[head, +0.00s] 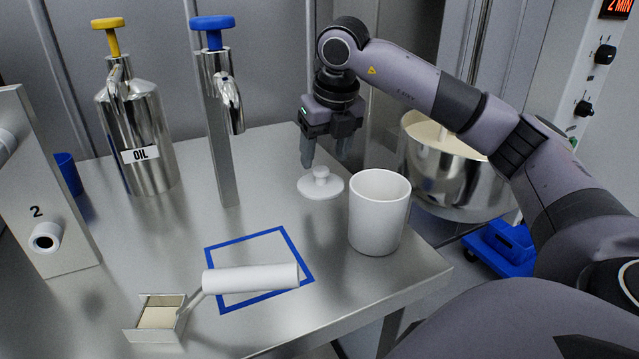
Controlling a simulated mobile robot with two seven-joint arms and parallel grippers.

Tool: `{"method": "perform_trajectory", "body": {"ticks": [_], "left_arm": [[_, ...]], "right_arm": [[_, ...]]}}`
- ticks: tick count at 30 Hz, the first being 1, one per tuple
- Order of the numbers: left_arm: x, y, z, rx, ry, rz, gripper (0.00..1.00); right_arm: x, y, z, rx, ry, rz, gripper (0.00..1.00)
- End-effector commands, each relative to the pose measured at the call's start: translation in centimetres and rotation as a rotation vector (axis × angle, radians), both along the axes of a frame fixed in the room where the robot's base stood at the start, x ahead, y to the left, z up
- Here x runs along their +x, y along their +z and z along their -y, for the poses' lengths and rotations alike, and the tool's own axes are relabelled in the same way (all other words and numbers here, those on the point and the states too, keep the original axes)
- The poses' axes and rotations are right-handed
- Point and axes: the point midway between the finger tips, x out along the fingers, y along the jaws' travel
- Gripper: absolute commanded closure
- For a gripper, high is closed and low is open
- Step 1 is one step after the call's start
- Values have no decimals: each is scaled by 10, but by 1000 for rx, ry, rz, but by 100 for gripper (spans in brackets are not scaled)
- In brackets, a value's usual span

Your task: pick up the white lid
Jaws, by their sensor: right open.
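The white lid (320,186) lies flat on the steel table, with its round knob on top facing up. My right gripper (326,163) is above the lid and points down, with its two fingers apart on either side of the space over the knob. The fingers hold nothing. A white cup (379,213) stands upright on the table just to the right of the lid and nearer to me. My left gripper is not in view.
The steel table (270,160) also bears a steel oil can (138,140), a tap with a blue knob (222,110), a white roller (250,279), a small tray (158,314) and a blue cup (68,174). A mixing bowl (450,175) stands beyond the right edge.

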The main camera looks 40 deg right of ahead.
Motion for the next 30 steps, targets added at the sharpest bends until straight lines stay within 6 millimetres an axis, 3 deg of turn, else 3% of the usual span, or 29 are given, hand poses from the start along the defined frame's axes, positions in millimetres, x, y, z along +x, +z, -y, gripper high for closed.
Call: {"method": "perform_trajectory", "body": {"ticks": [6, 14, 20, 30], "left_arm": [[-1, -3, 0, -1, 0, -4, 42], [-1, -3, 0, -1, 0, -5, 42], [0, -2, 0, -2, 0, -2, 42], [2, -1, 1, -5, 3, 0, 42]], "right_arm": [[7, -28, 2, 0, -1, -2, 38], [8, -31, 2, 0, 0, 0, 38], [8, -31, 2, 0, 0, 0, 97], [8, -29, 1, 1, 0, 1, 97]]}}
